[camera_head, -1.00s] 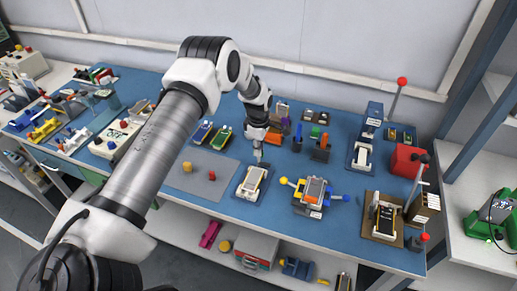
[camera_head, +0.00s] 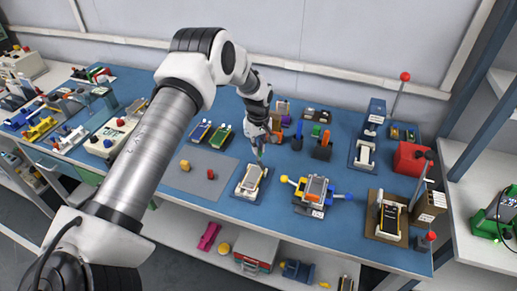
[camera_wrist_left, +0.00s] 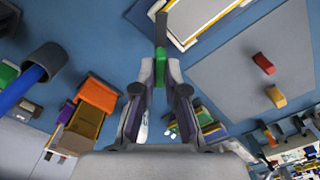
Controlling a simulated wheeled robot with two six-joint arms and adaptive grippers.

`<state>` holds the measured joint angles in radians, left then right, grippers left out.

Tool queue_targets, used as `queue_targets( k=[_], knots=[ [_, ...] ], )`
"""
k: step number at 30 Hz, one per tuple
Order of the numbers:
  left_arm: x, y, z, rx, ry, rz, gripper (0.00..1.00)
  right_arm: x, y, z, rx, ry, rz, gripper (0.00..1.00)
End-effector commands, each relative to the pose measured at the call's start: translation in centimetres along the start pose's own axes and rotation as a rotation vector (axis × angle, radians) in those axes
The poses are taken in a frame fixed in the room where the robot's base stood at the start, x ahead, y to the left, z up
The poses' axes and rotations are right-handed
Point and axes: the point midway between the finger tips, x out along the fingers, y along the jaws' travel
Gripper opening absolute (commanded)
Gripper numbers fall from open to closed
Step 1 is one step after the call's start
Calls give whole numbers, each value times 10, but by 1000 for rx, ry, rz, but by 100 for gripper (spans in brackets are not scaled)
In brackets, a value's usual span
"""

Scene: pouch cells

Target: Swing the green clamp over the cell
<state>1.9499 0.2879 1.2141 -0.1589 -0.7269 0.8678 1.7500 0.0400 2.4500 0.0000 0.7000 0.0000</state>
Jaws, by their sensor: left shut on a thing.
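My left gripper (camera_head: 259,152) comes down at the back end of a pale cell fixture (camera_head: 249,182) on the blue table. Its fingers are shut on the green clamp (camera_wrist_left: 160,66), which shows as a small green piece between the fingertips in the left wrist view. A dark bar (camera_wrist_left: 161,32) runs on from the green piece toward the fixture at the top of that view. A flat grey cell (camera_head: 252,177) lies in the fixture; the gripper stands at its far edge, not over its middle. The exact tilt of the clamp is hard to tell. My right gripper is not in view.
A grey mat (camera_head: 198,176) with a yellow block (camera_head: 185,165) and a red block (camera_head: 210,174) lies to the left. A fixture with blue and yellow knobs (camera_head: 315,190) stands close on the right. Orange and black holders (camera_head: 322,146) stand behind it.

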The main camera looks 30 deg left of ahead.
Motion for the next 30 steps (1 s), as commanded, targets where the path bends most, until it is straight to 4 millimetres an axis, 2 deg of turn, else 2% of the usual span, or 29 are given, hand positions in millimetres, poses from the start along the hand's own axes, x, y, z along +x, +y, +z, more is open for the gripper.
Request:
queue_targets(
  k=[1, 18, 30],
  knots=[
    [7, -3, 3, 43, -9, -9, 0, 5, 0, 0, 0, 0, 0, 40],
    [6, -3, 3, 562, -11, -6, 0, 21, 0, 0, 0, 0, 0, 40],
    [5, -3, 3, 767, -12, -6, 0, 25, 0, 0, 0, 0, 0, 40]
  ],
)
